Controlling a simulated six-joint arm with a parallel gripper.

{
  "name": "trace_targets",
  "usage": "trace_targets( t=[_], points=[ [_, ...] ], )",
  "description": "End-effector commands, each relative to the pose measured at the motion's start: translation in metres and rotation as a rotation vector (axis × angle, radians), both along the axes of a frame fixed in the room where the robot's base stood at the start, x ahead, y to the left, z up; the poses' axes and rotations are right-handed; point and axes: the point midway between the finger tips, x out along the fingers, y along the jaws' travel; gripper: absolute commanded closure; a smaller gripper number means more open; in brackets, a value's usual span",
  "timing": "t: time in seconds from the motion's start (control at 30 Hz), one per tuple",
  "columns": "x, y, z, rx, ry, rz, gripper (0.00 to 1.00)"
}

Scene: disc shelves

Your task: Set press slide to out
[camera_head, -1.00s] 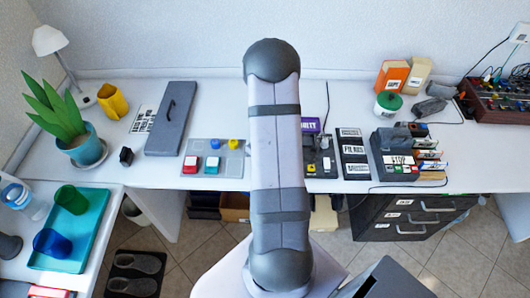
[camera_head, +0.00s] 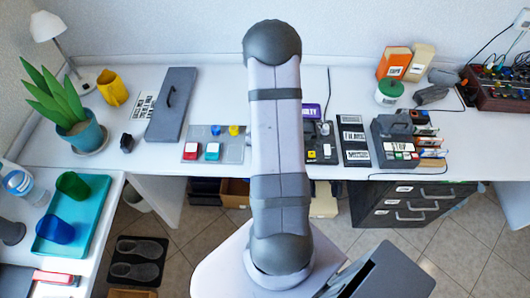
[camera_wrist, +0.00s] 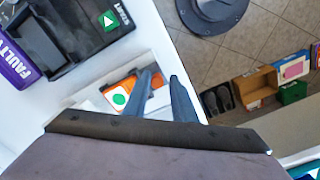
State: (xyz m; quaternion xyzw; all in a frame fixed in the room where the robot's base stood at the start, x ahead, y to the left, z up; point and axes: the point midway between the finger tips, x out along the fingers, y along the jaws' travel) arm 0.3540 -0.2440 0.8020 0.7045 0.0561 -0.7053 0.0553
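A black device (camera_head: 324,143) with an upright dark knob stands on the desk just right of my arm in the head view. Its left part is hidden by my arm. In the wrist view, the black device (camera_wrist: 84,24) carries a START label with a green arrow. I cannot make out which part is the press slide or how it is set. My gripper (camera_wrist: 164,72) shows in the wrist view with its two fingers a little apart and nothing visible between them. The fingers look apart from the device. The gripper is hidden in the head view.
A purple FAULTY box (camera_wrist: 16,62) lies beside the device. A grey panel (camera_head: 232,156) with coloured buttons is left of my arm. A black labelled rack (camera_head: 354,134) and a dark STOP unit (camera_head: 393,130) stand to the right. An orange item (camera_wrist: 117,84) shows beyond the fingers.

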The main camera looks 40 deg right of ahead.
Motion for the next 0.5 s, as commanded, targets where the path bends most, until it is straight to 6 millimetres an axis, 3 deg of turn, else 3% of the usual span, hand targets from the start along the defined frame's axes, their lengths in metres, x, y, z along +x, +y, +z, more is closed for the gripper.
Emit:
trace_targets(
  t=[0.17, 0.5],
  points=[
    [0.001, -0.001, 0.009, -0.002, -0.003, 0.0, 0.76],
    [0.001, 0.0, 0.049, -0.002, -0.002, 0.0, 0.76]
  ],
)
